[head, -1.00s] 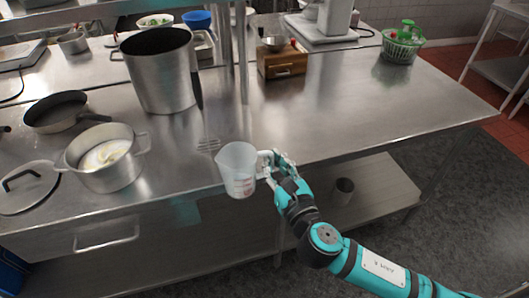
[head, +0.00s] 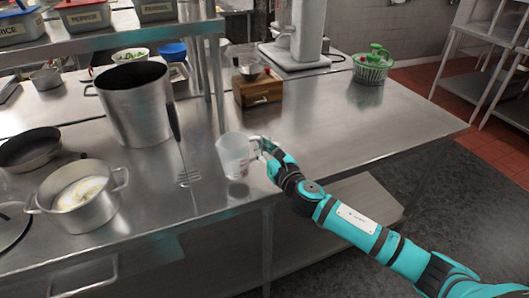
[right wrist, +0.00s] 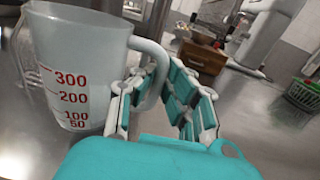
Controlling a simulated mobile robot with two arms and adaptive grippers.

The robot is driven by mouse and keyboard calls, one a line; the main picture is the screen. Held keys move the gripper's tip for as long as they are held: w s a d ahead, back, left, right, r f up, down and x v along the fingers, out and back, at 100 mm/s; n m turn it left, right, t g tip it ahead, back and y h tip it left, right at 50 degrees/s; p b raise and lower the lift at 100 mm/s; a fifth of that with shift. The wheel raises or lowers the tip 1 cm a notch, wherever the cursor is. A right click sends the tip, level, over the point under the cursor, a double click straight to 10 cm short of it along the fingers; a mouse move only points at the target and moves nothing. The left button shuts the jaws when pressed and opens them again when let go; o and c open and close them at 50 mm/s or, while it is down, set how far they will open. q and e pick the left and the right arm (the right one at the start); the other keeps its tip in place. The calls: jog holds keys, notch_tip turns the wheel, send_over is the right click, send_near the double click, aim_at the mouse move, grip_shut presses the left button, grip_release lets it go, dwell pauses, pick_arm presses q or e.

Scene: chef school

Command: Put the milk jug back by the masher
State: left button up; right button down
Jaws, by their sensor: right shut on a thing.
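The milk jug (head: 233,154) is a translucent measuring jug with red marks, near the front edge of the steel counter. My right gripper (head: 263,148) is shut on its handle, at the jug's right side. In the right wrist view the jug (right wrist: 82,65) stands nearly upright, with the fingers (right wrist: 155,100) around the handle. I cannot tell whether its base touches the counter. The masher (head: 187,177), with a dark handle and slotted metal head, is just left of the jug, its handle up against the big pot. My left gripper is not in view.
A tall steel pot (head: 135,104) stands behind the masher. A smaller pot (head: 82,196) with pale contents and a frying pan (head: 28,148) are at left. A wooden box (head: 258,90) and green salad spinner (head: 371,66) stand farther back. The counter's right half is clear.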

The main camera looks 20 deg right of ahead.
jog(key=shift+w+d+f+b, duration=0.15)
jog(key=shift+w+d+f, duration=0.1)
jog(key=shift+f, duration=0.35)
jog(key=shift+w+d+f+b, duration=0.15)
jog(key=shift+w+f, duration=0.15)
jog(key=shift+f, duration=0.35)
jog(key=shift+w+d+f+b, duration=0.1)
jog(key=shift+w+d+f, duration=0.15)
jog(key=shift+f, duration=0.35)
jog(key=shift+f, duration=0.1)
jog(key=c, duration=1.4)
grip_release()
jog(key=shift+c, duration=0.2)
jog(key=shift+r, duration=0.2)
jog(key=s+d+b, duration=0.1)
jog(key=s, duration=1.1)
jog(key=shift+d, duration=0.2)
